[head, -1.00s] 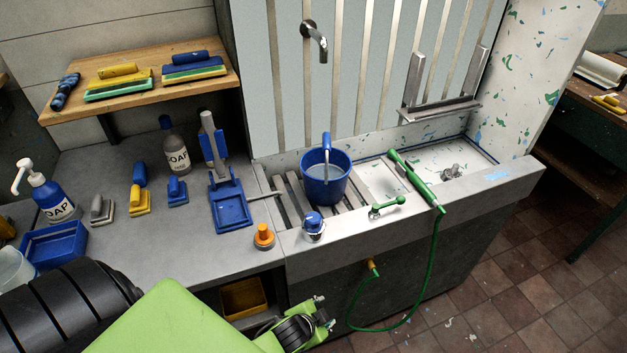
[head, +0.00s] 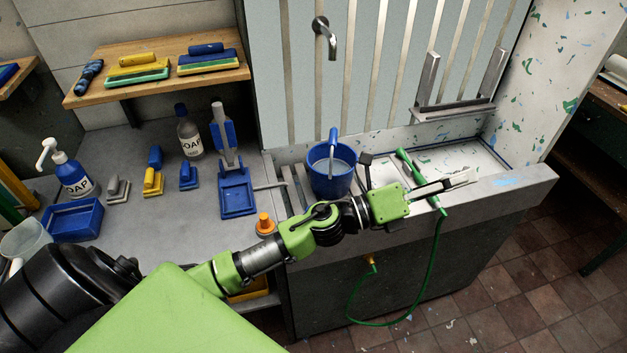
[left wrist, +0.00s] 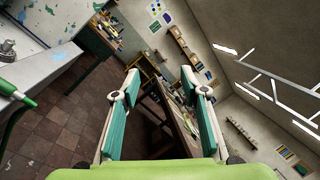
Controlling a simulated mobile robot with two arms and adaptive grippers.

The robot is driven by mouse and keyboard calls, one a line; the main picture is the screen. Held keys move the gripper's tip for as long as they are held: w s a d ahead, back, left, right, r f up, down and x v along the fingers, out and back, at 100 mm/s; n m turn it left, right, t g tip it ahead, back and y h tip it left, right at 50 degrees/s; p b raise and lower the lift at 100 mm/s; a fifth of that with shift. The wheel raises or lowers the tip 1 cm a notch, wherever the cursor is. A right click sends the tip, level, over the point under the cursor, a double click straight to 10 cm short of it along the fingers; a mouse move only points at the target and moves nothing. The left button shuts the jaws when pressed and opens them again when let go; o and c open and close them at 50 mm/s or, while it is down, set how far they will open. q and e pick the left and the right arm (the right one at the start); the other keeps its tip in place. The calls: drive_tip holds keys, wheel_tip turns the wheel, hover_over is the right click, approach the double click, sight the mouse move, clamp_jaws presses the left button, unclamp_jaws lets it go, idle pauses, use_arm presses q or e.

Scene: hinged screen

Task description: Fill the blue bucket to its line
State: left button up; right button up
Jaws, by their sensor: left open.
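The blue bucket (head: 318,183) stands upright on the slatted rack at the sink's left end, its handle raised. A pale surface shows inside; its line cannot be made out. A metal spout (head: 324,38) sticks out of the wall above the bucket. My left gripper (head: 462,179) is open and empty over the right part of the sink, right of the bucket. In the left wrist view its two fingers (left wrist: 165,92) are apart with nothing between them. My left forearm crosses in front of the sink and hides part of its front ledge. My right gripper is not in view.
A green spray wand (head: 405,160) with a green hose (head: 432,265) lies across the sink close to my gripper. An orange-topped knob (head: 265,223) stands beside my arm. Soap bottles, brushes and a blue tray (head: 72,219) fill the left counter.

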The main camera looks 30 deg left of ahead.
use_arm(q)
drive_tip(key=s+d+m+g+h, duration=0.2)
drive_tip(key=s+d+m+g, duration=0.15)
drive_tip(key=m+g, duration=0.5)
drive_tip(key=m+g+y, duration=0.6)
drive_tip(key=m+y, duration=1)
approach(313, 206)
drive_tip(key=shift+s+d+n+p, duration=0.25)
drive_tip(key=shift+s+d+p, duration=0.15)
drive_tip(key=shift+s+d, duration=0.05)
drive_tip(key=shift+a+f, duration=0.1)
drive_tip(key=shift+f, duration=0.1)
wheel_tip(313, 206, down, 8)
drive_tip(key=b, duration=0.4)
drive_tip(key=shift+f, duration=0.35)
drive_tip(key=shift+c, duration=0.8)
drive_tip(key=shift+w+r, duration=0.1)
drive_tip(key=shift+r, duration=0.05)
drive_tip(key=c, duration=0.4)
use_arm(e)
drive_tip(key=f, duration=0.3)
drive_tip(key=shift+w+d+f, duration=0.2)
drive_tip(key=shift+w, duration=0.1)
